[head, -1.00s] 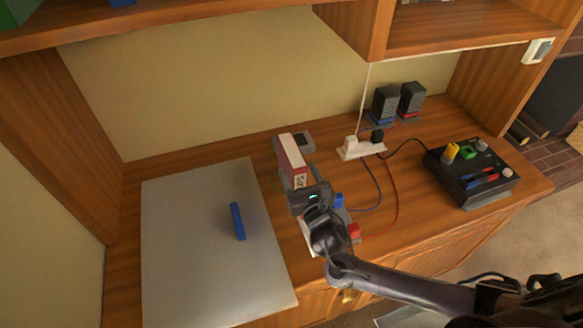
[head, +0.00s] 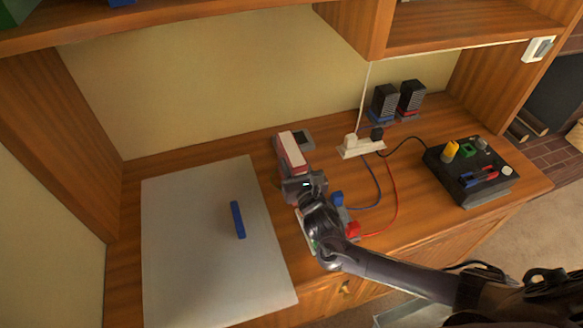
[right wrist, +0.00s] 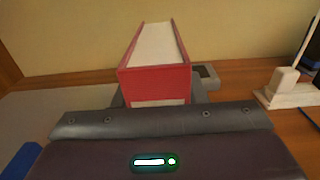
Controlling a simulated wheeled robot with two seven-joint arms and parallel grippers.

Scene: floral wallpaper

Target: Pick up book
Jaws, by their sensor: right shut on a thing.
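A red book with white pages (head: 293,151) is near the middle of the desk in the head view. In the right wrist view, the book (right wrist: 155,85) shows its red spine toward me and its white page edges on top. My right gripper (head: 295,172) is shut on the book, with grey fingers at its sides. The gripper body hides the book's lower part, so I cannot tell whether it touches the desk. My left gripper is not in view.
A grey mat (head: 190,270) with a blue bar (head: 238,220) lies left of the book. A white power strip (head: 360,148), cables, black speakers (head: 385,102) and a black control box (head: 470,172) are to the right. A shelf (head: 200,18) overhangs the back.

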